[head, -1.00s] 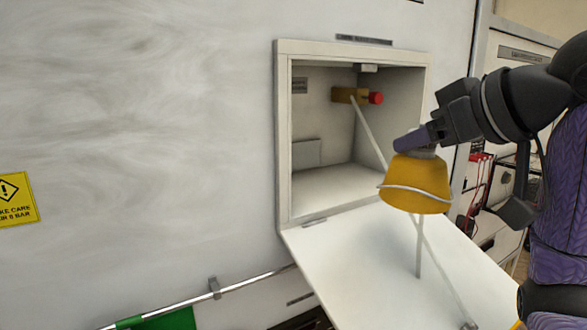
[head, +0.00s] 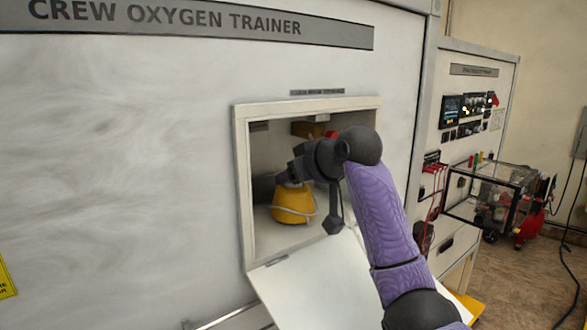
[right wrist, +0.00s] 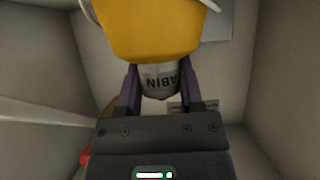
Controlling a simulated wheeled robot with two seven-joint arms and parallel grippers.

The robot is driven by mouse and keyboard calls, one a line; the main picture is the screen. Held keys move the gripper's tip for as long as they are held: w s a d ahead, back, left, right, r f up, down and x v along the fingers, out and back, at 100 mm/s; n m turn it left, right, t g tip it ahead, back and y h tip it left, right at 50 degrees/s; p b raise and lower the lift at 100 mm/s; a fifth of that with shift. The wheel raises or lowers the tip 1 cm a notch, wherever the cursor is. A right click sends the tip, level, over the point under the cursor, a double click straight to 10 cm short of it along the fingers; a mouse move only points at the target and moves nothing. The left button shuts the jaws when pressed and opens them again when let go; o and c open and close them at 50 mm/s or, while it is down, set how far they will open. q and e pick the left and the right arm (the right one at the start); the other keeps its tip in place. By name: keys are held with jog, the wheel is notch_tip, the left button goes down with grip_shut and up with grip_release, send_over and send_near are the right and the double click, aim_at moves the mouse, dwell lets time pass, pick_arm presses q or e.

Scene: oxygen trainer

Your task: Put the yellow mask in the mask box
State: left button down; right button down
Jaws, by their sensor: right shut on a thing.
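The yellow mask (head: 293,205) is inside the opening of the white mask box (head: 242,190), on the left side of it and close to the box floor. My right gripper (head: 287,180) is shut on the grey neck at the top of the mask. In the right wrist view the yellow cup (right wrist: 155,30) and its neck, with printed letters, sit between the two fingers (right wrist: 160,88). I cannot tell whether the mask touches the floor. My left gripper is not in view.
The box's lid (head: 315,285) hangs open at the front. A brown fitting (head: 307,129) with a red knob (head: 332,134) is on the back wall, partly behind my arm. An instrument panel (head: 468,107) and a glass-sided case (head: 490,190) stand at the right.

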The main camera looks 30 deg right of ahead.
jog(key=shift+f, duration=0.15)
jog(key=shift+f, duration=0.15)
jog(key=shift+c, duration=1.2)
grip_release()
jog(key=shift+r, duration=0.25)
jog(key=b+v, duration=0.3)
jog(key=v, duration=0.9)
jog(key=shift+f, duration=0.15)
